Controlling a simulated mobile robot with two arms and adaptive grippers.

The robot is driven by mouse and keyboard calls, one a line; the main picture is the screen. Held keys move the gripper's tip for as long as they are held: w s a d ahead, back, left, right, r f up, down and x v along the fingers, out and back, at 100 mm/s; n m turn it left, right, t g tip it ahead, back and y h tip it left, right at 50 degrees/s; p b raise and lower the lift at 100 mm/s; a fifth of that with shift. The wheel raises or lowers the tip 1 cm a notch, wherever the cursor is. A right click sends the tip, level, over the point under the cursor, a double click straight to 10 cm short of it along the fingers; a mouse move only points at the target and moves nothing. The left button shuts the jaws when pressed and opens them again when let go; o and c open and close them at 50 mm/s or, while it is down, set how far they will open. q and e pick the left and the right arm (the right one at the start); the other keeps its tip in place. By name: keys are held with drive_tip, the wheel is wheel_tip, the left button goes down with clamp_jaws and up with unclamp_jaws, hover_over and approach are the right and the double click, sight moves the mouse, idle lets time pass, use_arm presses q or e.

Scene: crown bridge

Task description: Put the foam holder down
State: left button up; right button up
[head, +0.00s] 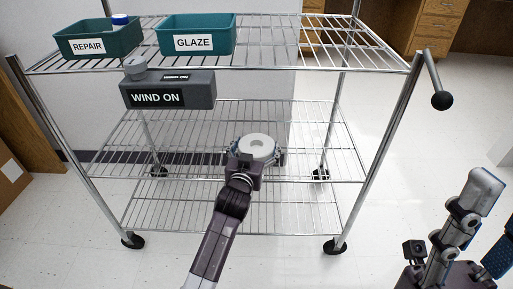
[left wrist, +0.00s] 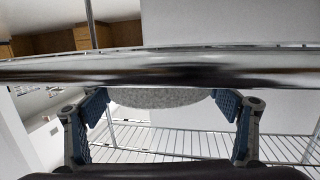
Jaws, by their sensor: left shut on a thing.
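The foam holder (head: 257,147) is a pale grey round piece with a small hole or dimple in its top. My left gripper (head: 256,158) is shut on it, with a finger at each side. In the head view it shows over the middle wire shelf (head: 190,155); whether it touches the wires cannot be told. In the left wrist view the holder (left wrist: 160,97) shows as a speckled grey curved piece between the blue finger pads, its upper part hidden by a chrome rail. My right gripper (head: 465,235) is at the lower right, partly cut off and holding nothing visible.
The top shelf (head: 320,45) carries the REPAIR bin (head: 98,40), the GLAZE bin (head: 195,36) and the grey WIND ON box (head: 170,90) at its front edge. A chrome rail (left wrist: 160,70) crosses close before the wrist camera. The middle shelf is otherwise bare.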

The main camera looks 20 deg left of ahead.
idle(0.3)
use_arm(q)
drive_tip(key=o, duration=1.5)
drive_tip(key=shift+f, duration=0.1)
drive_tip(key=shift+s, duration=0.1)
